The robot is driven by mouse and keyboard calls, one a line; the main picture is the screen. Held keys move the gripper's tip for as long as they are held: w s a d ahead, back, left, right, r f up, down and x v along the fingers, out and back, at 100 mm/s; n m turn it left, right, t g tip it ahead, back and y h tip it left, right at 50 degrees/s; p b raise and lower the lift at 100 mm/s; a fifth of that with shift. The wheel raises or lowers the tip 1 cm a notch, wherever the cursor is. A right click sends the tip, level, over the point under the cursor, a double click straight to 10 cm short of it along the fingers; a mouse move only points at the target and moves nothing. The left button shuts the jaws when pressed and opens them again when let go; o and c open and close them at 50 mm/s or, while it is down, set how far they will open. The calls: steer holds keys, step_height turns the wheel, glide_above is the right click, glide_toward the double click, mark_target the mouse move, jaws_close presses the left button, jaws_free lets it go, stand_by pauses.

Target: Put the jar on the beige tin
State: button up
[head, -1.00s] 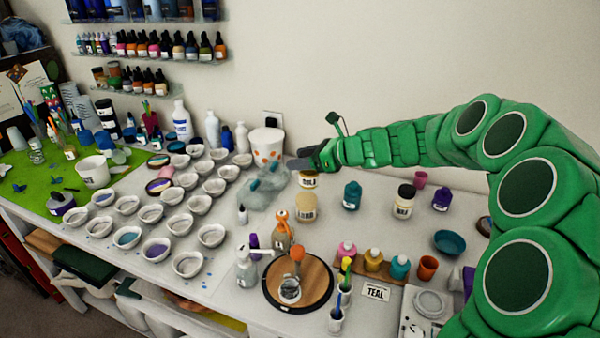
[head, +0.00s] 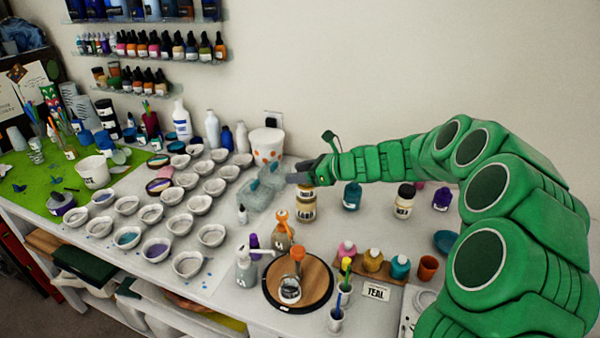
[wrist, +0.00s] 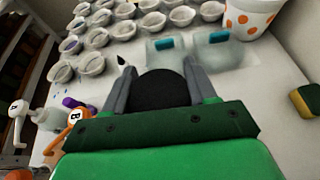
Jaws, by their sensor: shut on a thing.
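The jar (head: 306,193) has a gold body, a pale label and a black lid. My gripper (head: 302,178) is shut on it from above. In the wrist view the round black lid (wrist: 160,90) sits between my two fingers and hides the jar's body. The beige tin (head: 305,211), with a pale label, stands upright on the table directly under the jar. The jar's base meets the tin's top in the head view; whether its weight rests there I cannot tell. The tin is hidden in the wrist view.
Pump bottles, one with an orange top (head: 283,230), stand in front of the tin beside a round wooden board (head: 322,283). A teal bottle (head: 352,196) and a black-lidded jar (head: 404,201) stand to the right. Clear bags (head: 262,193) and a dotted bucket (head: 267,143) are to the left.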

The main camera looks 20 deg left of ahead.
steer(key=shift+f, duration=0.1)
steer(key=o, duration=1.2)
steer(key=v, duration=1.2)
steer(key=shift+d, duration=0.1)
